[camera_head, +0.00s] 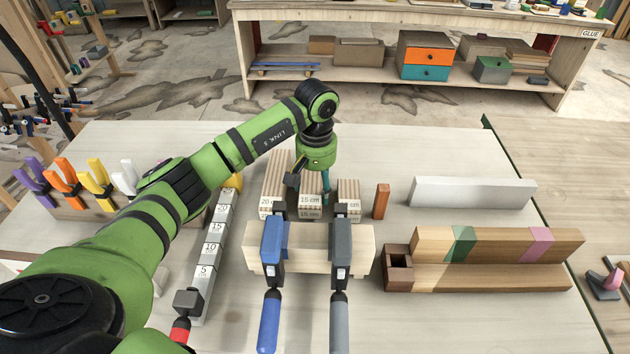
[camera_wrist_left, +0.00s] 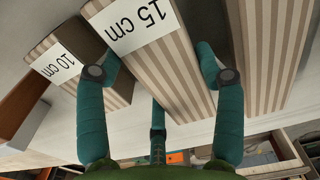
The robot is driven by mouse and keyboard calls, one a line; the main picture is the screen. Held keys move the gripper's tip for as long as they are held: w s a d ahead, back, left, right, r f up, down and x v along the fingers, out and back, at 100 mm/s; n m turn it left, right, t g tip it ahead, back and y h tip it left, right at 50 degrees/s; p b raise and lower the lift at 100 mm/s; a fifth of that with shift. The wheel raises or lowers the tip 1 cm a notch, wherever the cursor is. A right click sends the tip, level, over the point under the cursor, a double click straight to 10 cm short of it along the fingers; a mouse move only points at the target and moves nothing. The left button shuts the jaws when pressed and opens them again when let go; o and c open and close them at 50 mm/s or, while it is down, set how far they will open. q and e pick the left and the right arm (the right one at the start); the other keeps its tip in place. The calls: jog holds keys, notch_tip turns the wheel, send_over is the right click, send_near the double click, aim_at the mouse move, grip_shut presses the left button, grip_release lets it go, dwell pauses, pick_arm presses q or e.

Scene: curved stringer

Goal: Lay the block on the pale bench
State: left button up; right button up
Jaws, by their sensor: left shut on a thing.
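The striped wooden block marked 15 cm (camera_head: 311,206) stands between a 20 cm block (camera_head: 270,188) and a 10 cm block (camera_head: 348,190) on the pale bench (camera_head: 360,135). My left gripper (camera_head: 312,188) is above it, with teal fingers down around it, shut on it. In the left wrist view the 15 cm block (camera_wrist_left: 150,45) lies between the fingers of the left gripper (camera_wrist_left: 160,75); one finger is in the gap toward the 10 cm block (camera_wrist_left: 75,65). My right gripper is not in view.
Blue (camera_head: 271,250) and grey (camera_head: 341,250) clamps grip a pale wood piece (camera_head: 310,258) in front of the blocks. A small orange-brown block (camera_head: 381,201), a white bar (camera_head: 472,193) and banded beams (camera_head: 500,245) are right. A numbered ruler (camera_head: 207,255) is left. Bench space behind is clear.

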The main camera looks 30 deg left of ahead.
pick_arm(q)
jog(key=shift+f, duration=0.45)
jog(key=shift+f, duration=0.1)
jog(key=o, duration=1.3)
jog(key=shift+c, duration=0.2)
